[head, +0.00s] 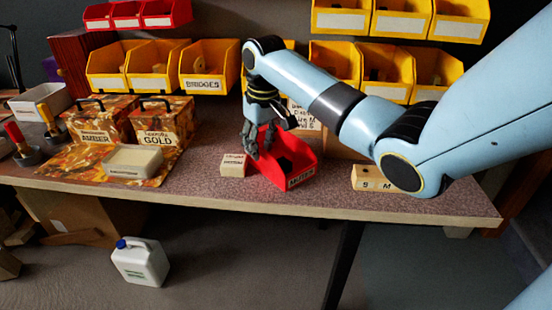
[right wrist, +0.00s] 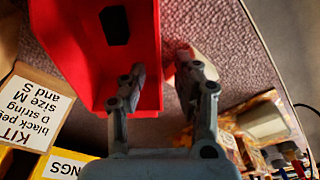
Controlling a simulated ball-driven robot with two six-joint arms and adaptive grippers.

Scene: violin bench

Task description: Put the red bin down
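The red bin (head: 299,169) stands on the bench near its front edge, with a dark piece inside and a label on its front. It also shows in the right wrist view (right wrist: 75,45). My right gripper (head: 259,147) is over the bin's left side, pointing down. In the right wrist view my right gripper (right wrist: 163,78) has its fingers apart, one over the inside of the bin and one outside, with the bin's side wall between them. A gap shows beside the wall, so it does not look clamped. My left gripper is out of view.
A small pale block (head: 233,165) stands just left of the bin. Another labelled wooden block (head: 367,179) lies to the right. Yellow bins (head: 209,66) line the back. A pale tray (head: 133,161) and boxes stand left. Bench surface between tray and block is clear.

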